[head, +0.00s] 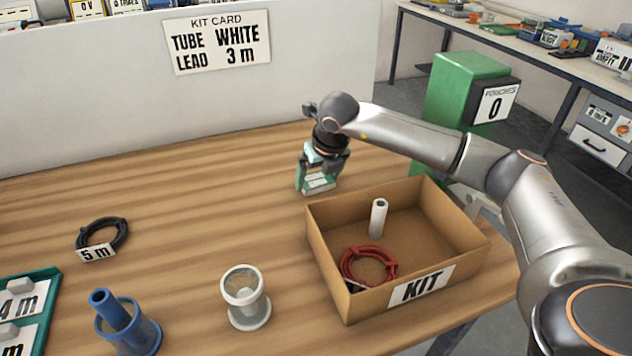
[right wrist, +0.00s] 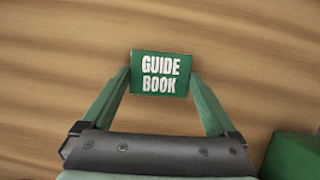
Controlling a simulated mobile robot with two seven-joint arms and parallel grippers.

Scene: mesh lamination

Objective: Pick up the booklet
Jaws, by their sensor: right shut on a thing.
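The booklet is a small green block lettered GUIDE BOOK (right wrist: 161,74) in the right wrist view. It sits between the tips of the two green fingers of my right gripper (right wrist: 160,85), which is shut on it. In the head view my right gripper (head: 318,174) points down just behind the kit box, with the booklet (head: 319,183) low between its fingers. I cannot tell whether the booklet touches the table. My left gripper is not in view.
The open cardboard KIT box (head: 335,270) holds a white tube (head: 378,218) and a red coiled lead (head: 368,266). A black 5 m coil (head: 102,234), a blue holder (head: 128,328), a whitish cup (head: 245,298) and a teal tray (head: 45,290) stand leftward. Mid-table is clear.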

